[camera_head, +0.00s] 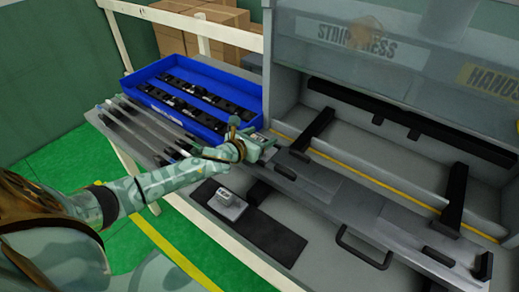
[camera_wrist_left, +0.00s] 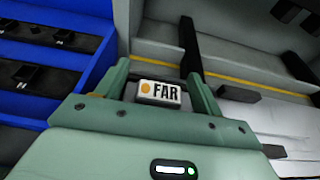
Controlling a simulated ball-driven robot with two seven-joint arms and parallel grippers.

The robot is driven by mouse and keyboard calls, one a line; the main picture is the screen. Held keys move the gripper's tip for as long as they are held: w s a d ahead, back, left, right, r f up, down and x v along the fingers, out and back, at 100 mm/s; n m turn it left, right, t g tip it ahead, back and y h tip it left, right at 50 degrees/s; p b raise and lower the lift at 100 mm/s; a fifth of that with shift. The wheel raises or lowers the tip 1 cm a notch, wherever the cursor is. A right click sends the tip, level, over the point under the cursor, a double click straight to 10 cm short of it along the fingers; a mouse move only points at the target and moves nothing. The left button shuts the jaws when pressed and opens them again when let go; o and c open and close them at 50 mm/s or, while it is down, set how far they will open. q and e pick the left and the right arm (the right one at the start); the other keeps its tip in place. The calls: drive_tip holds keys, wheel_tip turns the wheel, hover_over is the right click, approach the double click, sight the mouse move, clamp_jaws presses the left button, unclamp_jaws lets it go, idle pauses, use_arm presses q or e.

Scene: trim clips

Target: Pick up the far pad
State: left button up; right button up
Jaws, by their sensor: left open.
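The far pad (camera_wrist_left: 160,92) shows in the left wrist view as a small white block marked "FAR" with an orange dot. It sits between the two fingers of my left gripper (camera_wrist_left: 160,72), which is open around it; I cannot tell whether either finger touches it. In the head view my left gripper (camera_head: 264,146) is at the left end of the press's front ledge, beside the blue bin. There the pad is mostly hidden by the gripper. My right gripper is not in view.
A blue bin (camera_head: 172,67) with several black clips stands at the left. The press (camera_head: 385,130) with black bars fills the right. Long strips (camera_head: 135,128) lie left of the gripper.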

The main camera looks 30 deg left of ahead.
use_arm(q)
drive_tip(key=shift+w+f, duration=0.1)
drive_tip(key=shift+w, duration=0.2)
drive_tip(key=shift+s, duration=0.1)
drive_tip(key=c, duration=1.1)
